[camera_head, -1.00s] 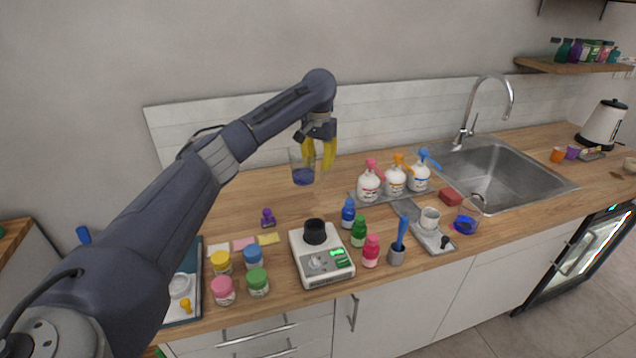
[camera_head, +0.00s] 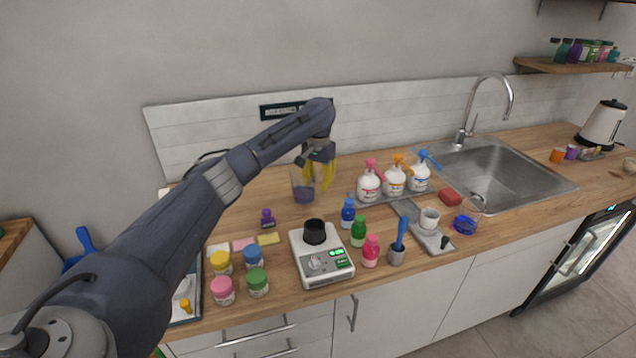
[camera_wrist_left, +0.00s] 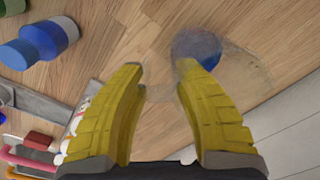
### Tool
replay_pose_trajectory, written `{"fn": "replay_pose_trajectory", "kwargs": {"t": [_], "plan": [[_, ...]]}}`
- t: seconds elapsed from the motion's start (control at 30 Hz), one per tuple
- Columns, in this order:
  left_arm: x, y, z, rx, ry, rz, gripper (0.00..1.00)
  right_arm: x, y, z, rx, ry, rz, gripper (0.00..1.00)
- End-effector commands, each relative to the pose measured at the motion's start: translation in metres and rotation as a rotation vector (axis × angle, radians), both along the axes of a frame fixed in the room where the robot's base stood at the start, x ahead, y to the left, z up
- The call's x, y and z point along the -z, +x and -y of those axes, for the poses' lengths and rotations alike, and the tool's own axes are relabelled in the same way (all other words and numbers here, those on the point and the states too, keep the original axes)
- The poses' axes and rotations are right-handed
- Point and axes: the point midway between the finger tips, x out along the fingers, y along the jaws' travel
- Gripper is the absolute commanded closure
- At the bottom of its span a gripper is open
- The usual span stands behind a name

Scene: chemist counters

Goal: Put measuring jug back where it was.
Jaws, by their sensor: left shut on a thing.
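The measuring jug (camera_head: 302,190) is clear, with blue-purple liquid in its lower part. It is at the back of the wooden counter, left of the spray bottles, and looks upright. My left gripper (camera_head: 320,184), with yellow fingers, is at its right side and shut on it. In the left wrist view the jug (camera_wrist_left: 238,78) shows beyond the yellow fingertips (camera_wrist_left: 163,76), its clear wall faint and its liquid blue. I cannot tell whether its base touches the counter. My right gripper is not in view.
Spray bottles (camera_head: 395,181) stand on a tray right of the jug. A scale (camera_head: 322,262) with a black cup is in front, with small bottles (camera_head: 358,231) beside it. A purple stamp-like object (camera_head: 267,218) is front-left. Counter left of the jug is clear.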

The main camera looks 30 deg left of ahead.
Motion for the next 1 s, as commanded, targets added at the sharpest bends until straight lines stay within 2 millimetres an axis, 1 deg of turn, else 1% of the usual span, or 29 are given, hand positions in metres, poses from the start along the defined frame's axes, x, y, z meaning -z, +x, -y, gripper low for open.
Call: {"fn": "replay_pose_trajectory", "kwargs": {"t": [0.23,0.27,0.4,0.43,0.67,0.77,0.87,1.0], "plan": [[0.001,0.000,0.000,0.000,0.000,0.000,1.00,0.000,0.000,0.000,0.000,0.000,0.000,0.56],[0.001,0.000,0.000,0.000,0.000,0.000,0.65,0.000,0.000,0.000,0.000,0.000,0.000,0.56],[0.001,0.000,0.000,0.000,0.000,0.000,0.48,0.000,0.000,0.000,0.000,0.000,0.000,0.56],[0.001,0.000,0.000,0.000,0.000,0.000,0.47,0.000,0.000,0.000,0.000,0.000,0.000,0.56],[0.001,0.000,0.000,0.000,0.000,0.000,0.47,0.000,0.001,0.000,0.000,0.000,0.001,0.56],[-0.004,0.000,0.000,0.000,0.001,0.001,0.47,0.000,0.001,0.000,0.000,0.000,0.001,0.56],[-0.014,0.001,0.000,0.000,0.000,0.002,0.47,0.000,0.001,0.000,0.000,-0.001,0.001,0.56],[-0.037,0.001,0.001,0.000,0.001,0.004,0.47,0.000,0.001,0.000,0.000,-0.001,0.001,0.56]]}}
